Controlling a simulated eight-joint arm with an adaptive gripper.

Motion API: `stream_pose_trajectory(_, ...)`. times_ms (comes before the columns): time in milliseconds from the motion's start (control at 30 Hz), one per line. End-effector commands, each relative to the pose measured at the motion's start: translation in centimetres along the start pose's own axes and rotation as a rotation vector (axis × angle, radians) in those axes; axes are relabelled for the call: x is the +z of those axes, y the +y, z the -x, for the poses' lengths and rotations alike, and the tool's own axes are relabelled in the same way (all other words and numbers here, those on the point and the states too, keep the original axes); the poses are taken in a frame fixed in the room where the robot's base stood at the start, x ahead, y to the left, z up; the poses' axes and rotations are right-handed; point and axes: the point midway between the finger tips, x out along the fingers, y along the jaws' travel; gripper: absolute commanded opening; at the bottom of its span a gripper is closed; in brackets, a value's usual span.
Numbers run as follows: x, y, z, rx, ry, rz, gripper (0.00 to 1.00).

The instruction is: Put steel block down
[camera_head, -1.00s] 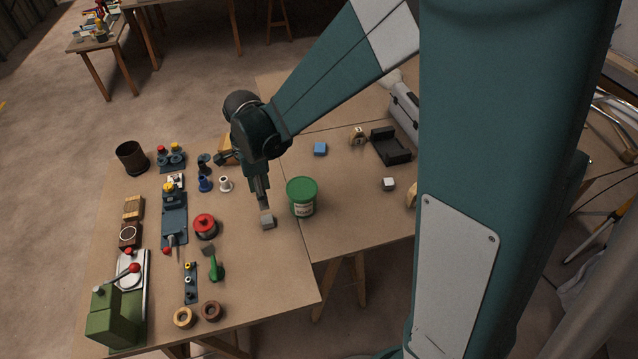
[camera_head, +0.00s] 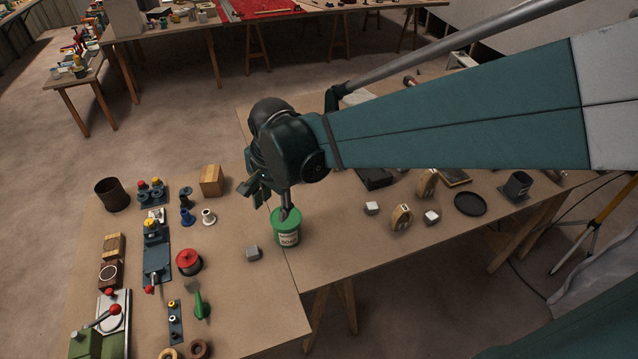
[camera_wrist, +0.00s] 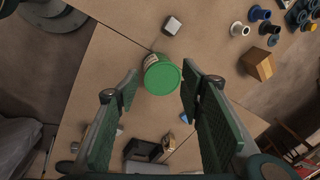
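The steel block (camera_head: 253,253) is a small grey cube standing on the worktable, left of the tub with the green lid (camera_head: 287,216). In the wrist view the block (camera_wrist: 172,25) lies beyond the tub, clear of both fingers. My gripper (camera_head: 287,211) hangs over or close to the tub, to the right of the block. In the wrist view its two green-padded fingers (camera_wrist: 160,80) are spread wide with nothing held between them. The green lid (camera_wrist: 163,78) shows through the gap, below the fingertips. I cannot tell whether the fingers touch the tub.
Left of the block are a red-lidded pot (camera_head: 189,261), a blue spool (camera_head: 187,217) and a white spool (camera_head: 208,217). A wooden block (camera_head: 211,180) stands behind them. Light cubes and a black dish (camera_head: 469,203) lie to the right. Bare tabletop surrounds the steel block.

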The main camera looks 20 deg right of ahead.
Motion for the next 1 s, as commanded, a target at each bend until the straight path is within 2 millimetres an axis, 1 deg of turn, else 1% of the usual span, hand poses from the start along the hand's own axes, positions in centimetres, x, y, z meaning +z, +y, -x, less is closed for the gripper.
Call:
stream_pose_trajectory(33, -0.2, 0.7, 0.7, -0.012, 0.006, 0.029, 0.39)
stream_pose_trajectory(200, -1.0, 2.5, 2.7, -0.051, 0.033, 0.150, 0.39)
stream_pose_trajectory(500, -1.9, 5.8, 5.7, -0.110, 0.096, 0.362, 0.39)
stream_pose_trajectory(800, -2.6, 9.2, 8.1, -0.152, 0.177, 0.572, 0.39)
stream_pose_trajectory(1000, -2.8, 11.5, 9.3, -0.168, 0.239, 0.712, 0.39)
